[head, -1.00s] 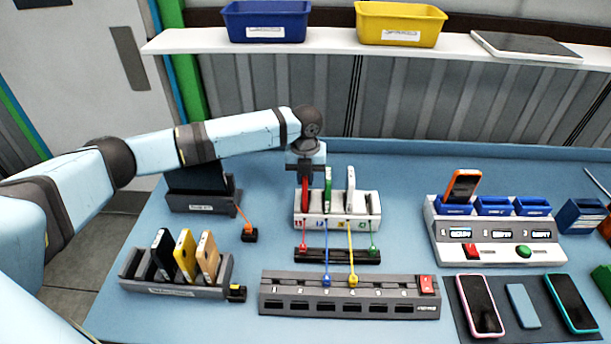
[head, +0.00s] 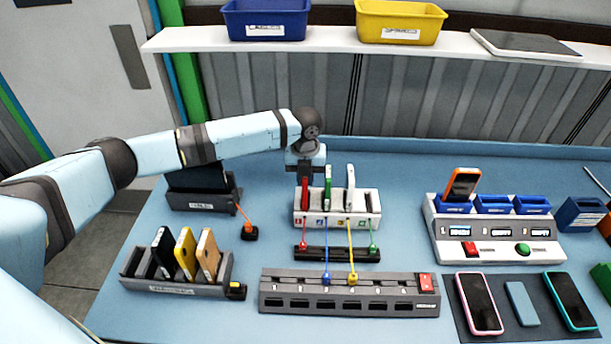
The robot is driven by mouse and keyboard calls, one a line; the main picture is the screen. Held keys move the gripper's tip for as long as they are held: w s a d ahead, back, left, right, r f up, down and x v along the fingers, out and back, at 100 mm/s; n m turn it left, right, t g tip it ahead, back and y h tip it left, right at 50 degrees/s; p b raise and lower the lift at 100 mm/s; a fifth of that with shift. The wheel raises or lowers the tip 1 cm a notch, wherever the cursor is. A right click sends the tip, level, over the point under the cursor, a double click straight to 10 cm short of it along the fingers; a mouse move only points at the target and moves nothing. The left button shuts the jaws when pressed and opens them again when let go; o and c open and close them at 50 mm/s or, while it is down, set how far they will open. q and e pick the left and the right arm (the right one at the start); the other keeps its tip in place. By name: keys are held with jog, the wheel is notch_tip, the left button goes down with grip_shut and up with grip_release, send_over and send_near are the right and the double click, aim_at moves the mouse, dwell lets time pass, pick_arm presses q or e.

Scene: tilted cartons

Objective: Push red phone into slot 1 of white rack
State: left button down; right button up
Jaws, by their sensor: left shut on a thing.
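The white rack (head: 335,221) stands near the middle of the blue table, with several slots marked along its front. The red phone (head: 305,194) is upright in the leftmost slot, seen nearly edge-on. A green phone (head: 328,188) and a white phone (head: 350,188) stand upright in slots to its right. My left gripper (head: 305,177) is right above the red phone, pointing down, shut on its top; the fingertips are small and partly hidden. How deep the phone sits cannot be told. My right gripper is not in view.
Coloured cables run from the white rack to a black strip (head: 336,254) and a grey power strip (head: 350,293) in front. A grey rack (head: 178,286) with several phones is at left, a white charging station (head: 497,238) at right. A shelf with bins is behind.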

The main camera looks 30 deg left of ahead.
pick_arm(q)
jog(key=c, duration=0.6)
grip_release()
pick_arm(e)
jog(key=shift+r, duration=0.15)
pick_arm(q)
jog(key=shift+r+p, duration=0.7)
jog(key=shift+p, duration=0.05)
notch_tip(320, 180, up, 4)
jog(key=p, duration=0.3)
jog(key=shift+f, duration=0.25)
jog(key=shift+r+p, duration=0.7)
jog(key=shift+r, duration=0.35)
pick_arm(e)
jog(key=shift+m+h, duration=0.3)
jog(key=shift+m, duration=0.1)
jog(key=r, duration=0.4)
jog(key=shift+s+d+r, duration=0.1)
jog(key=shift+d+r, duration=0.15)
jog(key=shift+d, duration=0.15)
